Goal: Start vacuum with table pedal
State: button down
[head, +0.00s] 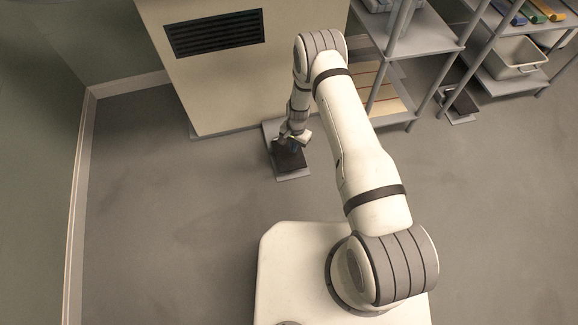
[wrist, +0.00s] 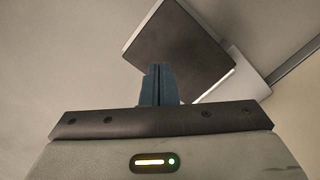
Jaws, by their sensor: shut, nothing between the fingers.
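A dark foot pedal on a light grey base (head: 290,160) lies on the floor in front of a cream cabinet. My gripper (head: 294,146) reaches down over its back part. In the wrist view, the dark pedal plate (wrist: 190,42) lies beyond my blue fingers (wrist: 158,70), which are together and empty. The fingertips overlap the plate's near left edge in that view; I cannot tell whether they touch it. A second dark pedal (head: 460,101) lies on the floor at the right, by the shelving.
The cream cabinet (head: 200,85) with a black vent grille (head: 216,34) stands behind the pedal. Grey shelving (head: 425,35) stands to its right, with a white basin (head: 515,58) further right. A wall with a skirting board (head: 80,190) runs along the left. The floor between is clear.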

aim_at(292, 162)
jog(key=shift+f, duration=0.2)
jog(key=shift+s+a+f+b, duration=0.1)
jog(key=shift+s+f+b, duration=0.1)
jog(key=shift+f+b, duration=1.15)
jog(key=shift+s+a+f+b, duration=0.15)
jog(key=shift+f+b, duration=0.3)
jog(key=shift+f, duration=1.7)
jog(key=shift+d, duration=0.1)
jog(key=shift+f, duration=0.1)
